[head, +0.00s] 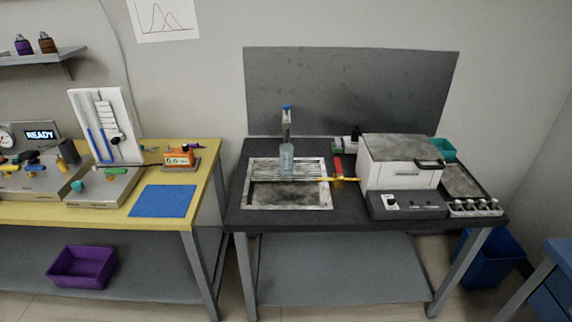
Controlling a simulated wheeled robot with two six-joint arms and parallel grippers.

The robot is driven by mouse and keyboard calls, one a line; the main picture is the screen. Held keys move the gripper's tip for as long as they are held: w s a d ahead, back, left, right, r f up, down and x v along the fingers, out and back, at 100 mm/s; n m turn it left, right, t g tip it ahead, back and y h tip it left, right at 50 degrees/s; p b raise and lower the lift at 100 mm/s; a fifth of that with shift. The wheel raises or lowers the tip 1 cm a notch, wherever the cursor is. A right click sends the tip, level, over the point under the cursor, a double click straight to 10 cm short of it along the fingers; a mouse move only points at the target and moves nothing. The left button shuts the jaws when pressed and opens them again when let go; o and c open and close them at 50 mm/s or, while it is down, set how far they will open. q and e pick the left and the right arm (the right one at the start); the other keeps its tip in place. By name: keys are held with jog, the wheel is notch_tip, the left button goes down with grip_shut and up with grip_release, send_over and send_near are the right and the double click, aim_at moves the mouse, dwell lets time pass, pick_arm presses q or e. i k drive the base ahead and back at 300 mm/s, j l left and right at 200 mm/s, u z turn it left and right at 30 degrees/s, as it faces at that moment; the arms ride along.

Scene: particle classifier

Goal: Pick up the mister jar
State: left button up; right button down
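No label shows which thing is the mister jar. A clear pale-blue jar or bottle (287,160) stands upright at the back of the sink (328,200) on the dark table. Neither of my grippers is in view.
A white box-shaped machine (402,160) and a rack of small vials (474,207) fill the dark table's right side. A yellow bench (212,180) with instruments and a blue mat (162,201) stands left, across a narrow gap. A blue bin (490,262) is at lower right.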

aim_at(287, 159)
jog(key=i+l+u, duration=0.2)
jog(key=i, duration=0.35)
jog(key=i+l+u, duration=0.2)
jog(key=i, duration=0.3)
